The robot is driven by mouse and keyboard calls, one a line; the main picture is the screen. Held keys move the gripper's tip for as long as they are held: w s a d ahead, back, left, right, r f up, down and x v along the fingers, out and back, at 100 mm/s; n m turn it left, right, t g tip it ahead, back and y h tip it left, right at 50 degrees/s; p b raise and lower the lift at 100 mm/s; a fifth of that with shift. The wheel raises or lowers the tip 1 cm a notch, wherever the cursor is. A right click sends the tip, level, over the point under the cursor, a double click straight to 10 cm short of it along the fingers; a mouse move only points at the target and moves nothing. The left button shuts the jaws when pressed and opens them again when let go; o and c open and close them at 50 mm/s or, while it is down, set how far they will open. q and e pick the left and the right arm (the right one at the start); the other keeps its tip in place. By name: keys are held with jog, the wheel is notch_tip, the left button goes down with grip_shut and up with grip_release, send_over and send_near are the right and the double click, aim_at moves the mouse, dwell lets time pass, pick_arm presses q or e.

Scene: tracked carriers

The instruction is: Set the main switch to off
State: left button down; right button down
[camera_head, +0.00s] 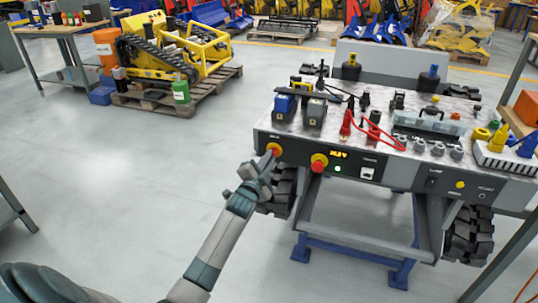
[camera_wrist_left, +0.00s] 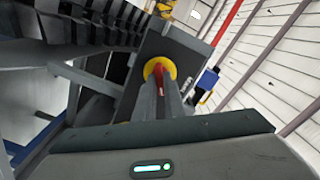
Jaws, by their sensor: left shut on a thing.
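The main switch (camera_head: 274,148) is a red handle on a round yellow plate at the left end of the carrier's dark front panel. In the left wrist view its yellow plate (camera_wrist_left: 152,67) shows behind my fingers, with the red handle between them. My left gripper (camera_head: 269,157) reaches it from below left and is shut on the red handle. In the left wrist view the two fingers of the gripper (camera_wrist_left: 160,90) flank the handle. The fingers partly hide the handle, so I cannot read its setting. My right gripper is not in view.
A red button on yellow (camera_head: 319,162) sits right of the switch. The panel also has a lit yellow display (camera_head: 338,154) and a green light (camera_head: 338,169). Batteries (camera_head: 285,105) and red cables (camera_head: 380,136) lie on top. A black track (camera_head: 281,191) is close beside my gripper.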

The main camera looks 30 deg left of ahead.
pick_arm(q)
jog(key=shift+f+n+p, duration=0.1)
jog(key=shift+n+p, duration=2.9)
jog(key=shift+n, duration=2.7)
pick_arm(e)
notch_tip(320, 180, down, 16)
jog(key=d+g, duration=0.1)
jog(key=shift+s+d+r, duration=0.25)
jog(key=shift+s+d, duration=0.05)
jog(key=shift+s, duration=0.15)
pick_arm(q)
jog(key=c, duration=1.8)
grip_release()
jog(key=shift+c, duration=0.2)
